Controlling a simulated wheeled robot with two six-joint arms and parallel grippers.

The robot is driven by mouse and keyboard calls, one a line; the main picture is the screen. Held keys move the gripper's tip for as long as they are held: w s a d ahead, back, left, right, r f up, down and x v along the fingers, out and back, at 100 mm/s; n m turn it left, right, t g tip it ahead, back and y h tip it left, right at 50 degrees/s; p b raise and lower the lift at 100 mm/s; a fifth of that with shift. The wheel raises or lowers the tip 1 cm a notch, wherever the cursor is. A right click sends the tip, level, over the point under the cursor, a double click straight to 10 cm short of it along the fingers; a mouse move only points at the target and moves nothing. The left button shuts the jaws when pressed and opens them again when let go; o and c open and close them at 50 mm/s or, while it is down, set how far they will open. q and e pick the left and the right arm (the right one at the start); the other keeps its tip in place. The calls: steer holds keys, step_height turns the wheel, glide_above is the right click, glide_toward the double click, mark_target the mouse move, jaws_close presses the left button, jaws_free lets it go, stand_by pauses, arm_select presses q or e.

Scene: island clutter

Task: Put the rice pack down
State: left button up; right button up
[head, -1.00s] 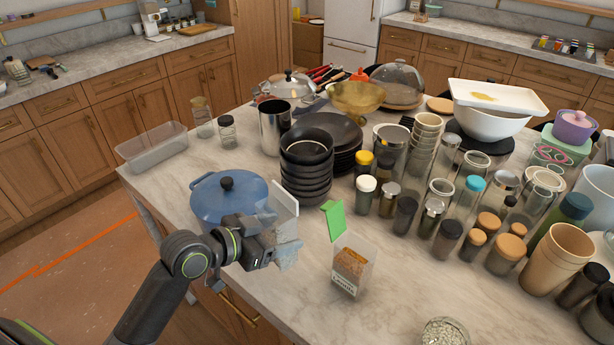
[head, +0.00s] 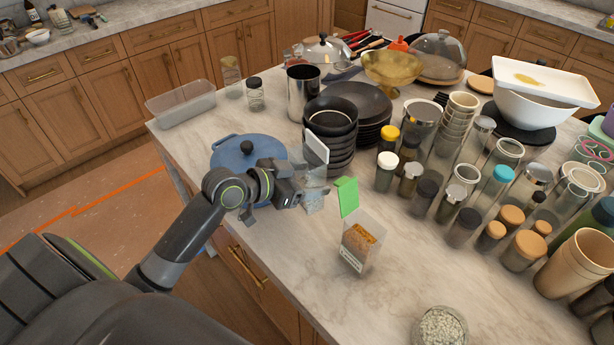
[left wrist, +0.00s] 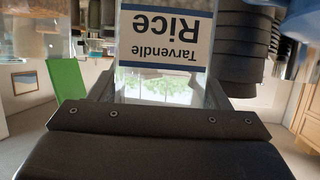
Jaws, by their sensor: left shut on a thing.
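The rice pack (head: 314,190) is a clear box with a pale flap standing up at its top. In the left wrist view its white label with a blue border reads "Tarvendle Rice" upside down (left wrist: 166,42). My left gripper (head: 298,190) is shut on the pack and holds it roughly upright, between the blue pot and the stack of black bowls. The pack's lower end is close to the marble counter (head: 290,245); I cannot tell whether it touches. My right gripper is not in view.
A blue lidded pot (head: 240,152) stands left of the pack, black bowls (head: 331,130) behind it. A clear box with a green flap (head: 360,245) stands to its front right. Jars crowd the right side. The counter front is mostly bare, with a grain jar (head: 440,327).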

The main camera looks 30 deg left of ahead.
arm_select(q)
steer(key=shift+f+b, duration=0.55)
steer(key=shift+f, duration=0.3)
step_height(320, 180, down, 2)
steer(key=shift+f+b, duration=0.1)
steer(key=shift+b, duration=0.75)
steer(key=shift+f+b, duration=1.35)
steer(key=shift+f, duration=0.1)
steer(key=shift+f+b, duration=0.45)
steer(key=shift+f, duration=0.2)
steer(key=o, duration=1.3)
steer(key=shift+c, duration=0.2)
steer(key=shift+s, duration=0.15)
